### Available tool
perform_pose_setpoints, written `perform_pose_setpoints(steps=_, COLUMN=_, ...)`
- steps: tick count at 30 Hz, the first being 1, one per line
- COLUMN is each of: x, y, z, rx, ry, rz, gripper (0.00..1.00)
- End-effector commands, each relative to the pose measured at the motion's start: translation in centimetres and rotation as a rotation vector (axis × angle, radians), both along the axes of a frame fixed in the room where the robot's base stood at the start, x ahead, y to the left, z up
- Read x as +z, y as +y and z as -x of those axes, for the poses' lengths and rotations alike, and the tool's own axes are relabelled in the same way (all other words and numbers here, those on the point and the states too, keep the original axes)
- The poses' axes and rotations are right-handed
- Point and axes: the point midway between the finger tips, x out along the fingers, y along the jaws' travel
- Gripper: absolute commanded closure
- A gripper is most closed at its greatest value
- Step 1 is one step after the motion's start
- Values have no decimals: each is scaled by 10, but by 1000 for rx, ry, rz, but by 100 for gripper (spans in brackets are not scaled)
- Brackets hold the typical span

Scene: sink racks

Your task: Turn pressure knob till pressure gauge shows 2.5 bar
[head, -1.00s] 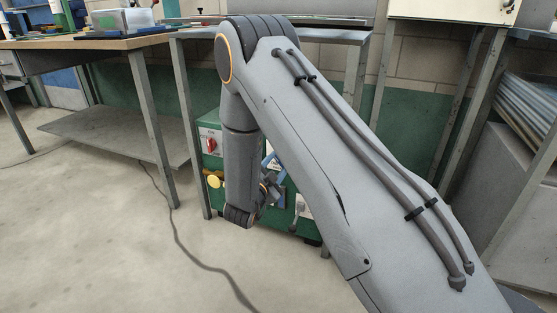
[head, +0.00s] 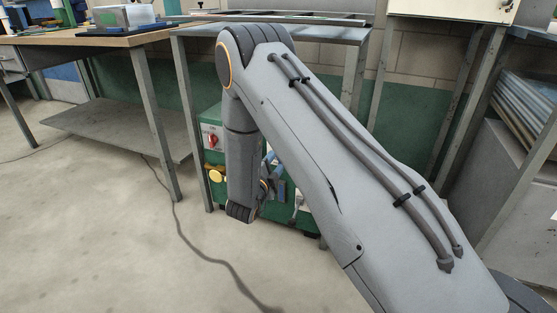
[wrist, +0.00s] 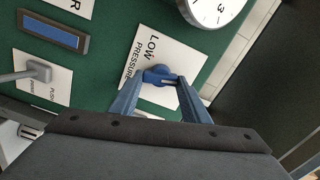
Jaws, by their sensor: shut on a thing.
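The pressure knob (wrist: 157,73) is a small blue knob on a white plate (wrist: 186,62) marked LOW PRESSURE, on a green panel in the wrist view. My gripper (wrist: 162,81) has its two blue fingers shut on this knob, one on each side. The pressure gauge (wrist: 212,10) is a white dial with a grey rim, cut off by the top edge of the wrist view. A numeral 3 shows, but I cannot read the needle. In the head view my arm hides the knob and most of my gripper (head: 272,172).
The green machine (head: 213,113) stands under a metal table (head: 300,32). It has a red switch (head: 212,141) and a yellow knob (head: 216,176). A grey lever (wrist: 36,72) and a blue-grey bar (wrist: 52,31) sit left of the plate. A cable (head: 205,256) crosses the floor.

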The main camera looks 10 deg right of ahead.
Motion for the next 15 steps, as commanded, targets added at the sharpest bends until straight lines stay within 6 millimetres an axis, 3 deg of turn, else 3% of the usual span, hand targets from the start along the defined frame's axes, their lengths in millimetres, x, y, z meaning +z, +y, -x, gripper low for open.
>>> perform_pose_setpoints(steps=7, x=-1, y=0, z=1, rx=-1, ry=3, rz=1, gripper=80)
perform_pose_setpoints(steps=8, x=-1, y=0, z=1, rx=-2, ry=3, rz=1, gripper=56)
perform_pose_setpoints(steps=9, x=-1, y=-1, z=1, rx=-1, ry=3, rz=1, gripper=49)
perform_pose_setpoints(steps=11, x=-1, y=-1, z=1, rx=-1, ry=3, rz=1, gripper=39)
perform_pose_setpoints(steps=15, x=-1, y=-1, z=1, rx=-1, ry=2, rz=1, gripper=39)
